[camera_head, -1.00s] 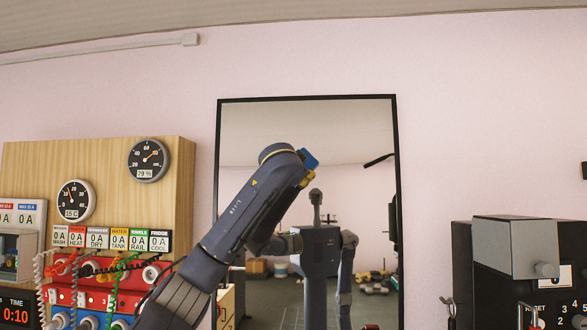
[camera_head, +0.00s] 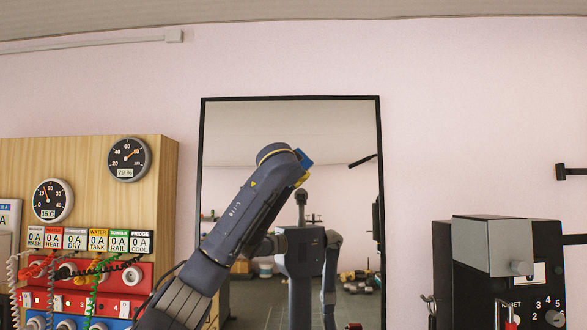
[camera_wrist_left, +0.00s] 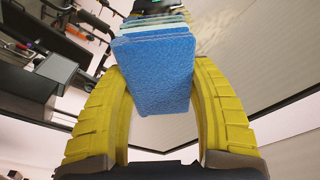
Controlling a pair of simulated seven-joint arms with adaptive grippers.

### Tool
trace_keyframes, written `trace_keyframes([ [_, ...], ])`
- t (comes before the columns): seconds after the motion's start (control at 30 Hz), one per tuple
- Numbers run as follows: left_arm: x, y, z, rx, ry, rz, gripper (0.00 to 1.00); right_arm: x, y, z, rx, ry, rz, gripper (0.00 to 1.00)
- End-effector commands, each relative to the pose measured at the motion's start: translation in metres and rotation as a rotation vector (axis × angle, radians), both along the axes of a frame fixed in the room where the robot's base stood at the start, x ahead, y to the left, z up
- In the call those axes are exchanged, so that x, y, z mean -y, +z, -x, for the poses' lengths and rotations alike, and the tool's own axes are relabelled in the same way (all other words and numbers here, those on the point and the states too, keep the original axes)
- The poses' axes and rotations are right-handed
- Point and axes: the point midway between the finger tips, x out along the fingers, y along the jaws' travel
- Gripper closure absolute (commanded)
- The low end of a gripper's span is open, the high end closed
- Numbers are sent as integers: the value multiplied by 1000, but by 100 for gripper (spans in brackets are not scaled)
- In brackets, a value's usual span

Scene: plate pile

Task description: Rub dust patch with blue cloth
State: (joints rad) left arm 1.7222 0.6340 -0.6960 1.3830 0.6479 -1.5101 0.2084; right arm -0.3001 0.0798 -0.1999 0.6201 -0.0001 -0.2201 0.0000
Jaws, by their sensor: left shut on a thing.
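The blue cloth (camera_wrist_left: 155,75), a thick textured pad, is held between the yellow fingers of my left gripper (camera_wrist_left: 157,85) in the left wrist view. Paler layered edges show beyond its far end. In the head view a bit of the blue cloth (camera_head: 303,158) shows past my arm, in front of the tall mirror (camera_head: 330,128); most of the left gripper is hidden there. I cannot tell whether the cloth touches the glass. A faint pale smear (camera_wrist_left: 213,36) shows beside the cloth in the wrist view; I cannot tell if it is the dust patch. My right gripper is not in view.
A wooden panel (camera_head: 88,158) with gauges, labels and coiled cables stands on the left. A black and grey machine (camera_head: 490,275) stands at the right. A black bracket (camera_head: 572,172) is on the right wall. The mirror reflects my body and the room.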

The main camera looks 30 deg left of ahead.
Motion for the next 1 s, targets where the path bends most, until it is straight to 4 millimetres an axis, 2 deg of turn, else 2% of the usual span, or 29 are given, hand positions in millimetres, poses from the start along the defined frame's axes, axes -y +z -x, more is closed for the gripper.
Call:
trace_keyframes([
  [0.4, -27, 0, 13, 1, 2, 1, 69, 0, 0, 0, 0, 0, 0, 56],
  [0.67, -34, 0, 16, 1, 3, 1, 69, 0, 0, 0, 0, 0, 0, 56],
  [1.0, -54, -1, 29, -1, 6, 1, 69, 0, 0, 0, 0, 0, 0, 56],
])
